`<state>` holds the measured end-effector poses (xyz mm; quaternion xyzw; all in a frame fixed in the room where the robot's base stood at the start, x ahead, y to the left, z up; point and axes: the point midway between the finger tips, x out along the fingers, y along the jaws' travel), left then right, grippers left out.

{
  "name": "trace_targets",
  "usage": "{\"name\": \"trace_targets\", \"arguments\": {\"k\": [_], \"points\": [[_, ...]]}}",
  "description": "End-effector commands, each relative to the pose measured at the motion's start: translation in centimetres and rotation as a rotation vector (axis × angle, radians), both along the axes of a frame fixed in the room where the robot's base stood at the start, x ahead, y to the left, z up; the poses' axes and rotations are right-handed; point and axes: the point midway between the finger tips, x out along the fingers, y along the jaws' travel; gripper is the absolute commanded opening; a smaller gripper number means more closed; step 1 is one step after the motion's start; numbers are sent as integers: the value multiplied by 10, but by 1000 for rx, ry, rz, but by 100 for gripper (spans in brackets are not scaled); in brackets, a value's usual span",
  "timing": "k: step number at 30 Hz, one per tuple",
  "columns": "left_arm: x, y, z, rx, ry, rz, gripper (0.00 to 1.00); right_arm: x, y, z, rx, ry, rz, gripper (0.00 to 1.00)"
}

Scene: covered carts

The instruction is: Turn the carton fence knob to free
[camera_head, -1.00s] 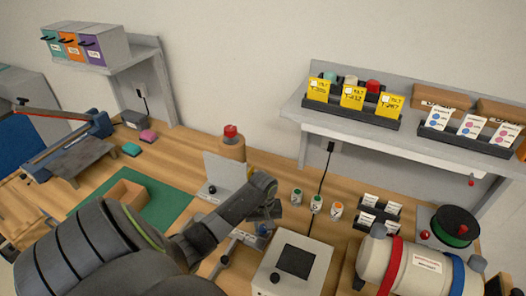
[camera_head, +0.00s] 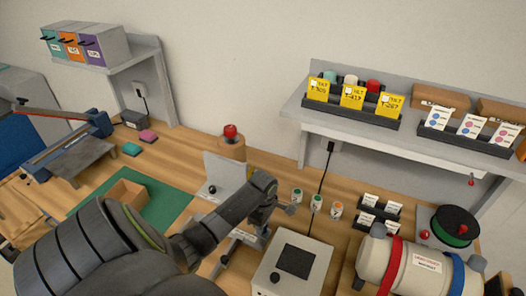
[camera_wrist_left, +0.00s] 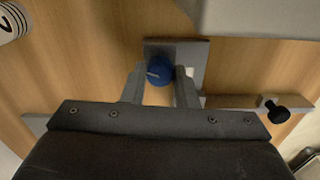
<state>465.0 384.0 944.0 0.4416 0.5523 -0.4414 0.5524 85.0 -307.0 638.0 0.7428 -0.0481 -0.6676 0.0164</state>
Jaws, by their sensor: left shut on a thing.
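The blue round knob (camera_wrist_left: 159,70) with a pale pointer line shows in the left wrist view, on a grey plate (camera_wrist_left: 192,52). The pointer line lies roughly sideways in that view. My left gripper (camera_wrist_left: 160,77) has one finger on each side of the knob and is shut on it. In the head view my left gripper (camera_head: 271,216) is over the fence mechanism (camera_head: 234,243), and it largely hides the knob. My right gripper is not in view.
A pale upright panel (camera_head: 226,172) stands just behind my left arm. A white box with a dark top (camera_head: 292,272) is close on the right. Several small cups (camera_head: 316,203) stand behind it. A green mat (camera_head: 168,206) with a cardboard box (camera_head: 126,194) lies left.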

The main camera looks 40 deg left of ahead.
Motion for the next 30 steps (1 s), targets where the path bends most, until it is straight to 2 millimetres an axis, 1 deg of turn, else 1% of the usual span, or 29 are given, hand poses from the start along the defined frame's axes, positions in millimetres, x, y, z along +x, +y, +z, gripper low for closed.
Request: {"name": "trace_targets", "arguments": {"k": [6, 12, 19, 29, 30], "points": [[0, 0, 0, 1, -1, 131, 4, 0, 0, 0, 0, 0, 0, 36], [0, 0, 0, 1, -1, 203, 4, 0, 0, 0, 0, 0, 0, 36], [0, 0, 0, 1, -1, 235, 4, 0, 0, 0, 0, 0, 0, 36], [0, 0, 0, 1, -1, 236, 4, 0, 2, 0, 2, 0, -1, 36], [0, 0, 0, 1, -1, 236, 28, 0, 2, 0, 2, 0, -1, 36]]}}
